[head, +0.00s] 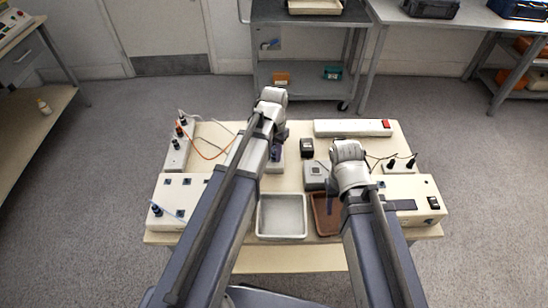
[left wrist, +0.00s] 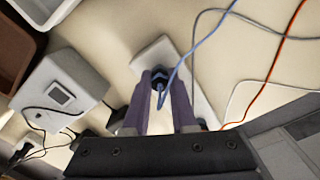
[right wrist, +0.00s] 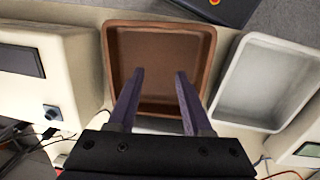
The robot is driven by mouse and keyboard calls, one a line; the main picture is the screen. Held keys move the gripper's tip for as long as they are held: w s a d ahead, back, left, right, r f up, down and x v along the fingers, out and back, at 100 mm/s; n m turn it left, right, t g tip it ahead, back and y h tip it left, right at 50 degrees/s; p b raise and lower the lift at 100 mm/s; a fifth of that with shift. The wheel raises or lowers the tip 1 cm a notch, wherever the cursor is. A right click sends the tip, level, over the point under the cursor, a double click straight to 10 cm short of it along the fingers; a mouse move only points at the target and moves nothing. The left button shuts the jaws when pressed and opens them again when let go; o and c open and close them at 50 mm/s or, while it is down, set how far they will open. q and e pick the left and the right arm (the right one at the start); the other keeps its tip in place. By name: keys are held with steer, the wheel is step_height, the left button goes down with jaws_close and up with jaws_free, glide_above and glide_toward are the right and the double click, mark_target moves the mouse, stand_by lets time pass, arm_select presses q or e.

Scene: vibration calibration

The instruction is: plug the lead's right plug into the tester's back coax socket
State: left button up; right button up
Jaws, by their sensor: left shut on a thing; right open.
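My left gripper (head: 277,150) is shut on a dark blue plug (left wrist: 159,87), which shows between its fingers in the left wrist view. A blue lead (left wrist: 187,50) runs from the plug to the top of that view. The plug is over a narrow pale block (left wrist: 158,55), also in the head view (head: 274,168); whether it touches is unclear. My right gripper (right wrist: 160,75) is open and empty above the brown tray (right wrist: 204,62). A pale box with several sockets (head: 166,183) stands at the left. I cannot make out which unit is the tester, or its back coax socket.
A white tray (head: 281,236) lies beside the brown one. A small grey box with a screen (head: 316,170) is between the arms. A larger cream box (head: 424,190) stands at the right. A power strip (head: 350,128) lies at the back. Orange (left wrist: 268,75) and grey cables cross the left side.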

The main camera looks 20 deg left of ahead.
arm_select(q)
jaws_close()
steer(key=shift+r, duration=0.3)
arm_select(e)
steer(key=shift+r, duration=0.25)
arm_select(q)
steer(key=shift+r+p, duration=1.75)
steer(key=shift+p, duration=0.3)
arm_select(e)
step_height(320, 180, up, 4)
steer(key=shift+f, duration=0.25)
arm_select(q)
step_height(320, 180, up, 3)
steer(key=p, duration=0.3)
glide_above(167, 180)
steer(key=shift+w+d+r, duration=0.1)
steer(key=shift+d, duration=0.05)
steer(key=shift+s+a, duration=0.2)
steer(key=shift+a, duration=0.1)
step_height(167, 180, down, 3)
steer(key=b, duration=0.3)
steer(key=shift+d, duration=0.1)
steer(key=shift+w+f+b, duration=0.1)
steer(key=shift+f+b, duration=0.65)
steer(key=shift+f, duration=0.05)
arm_select(e)
steer(key=shift+f, duration=0.7)
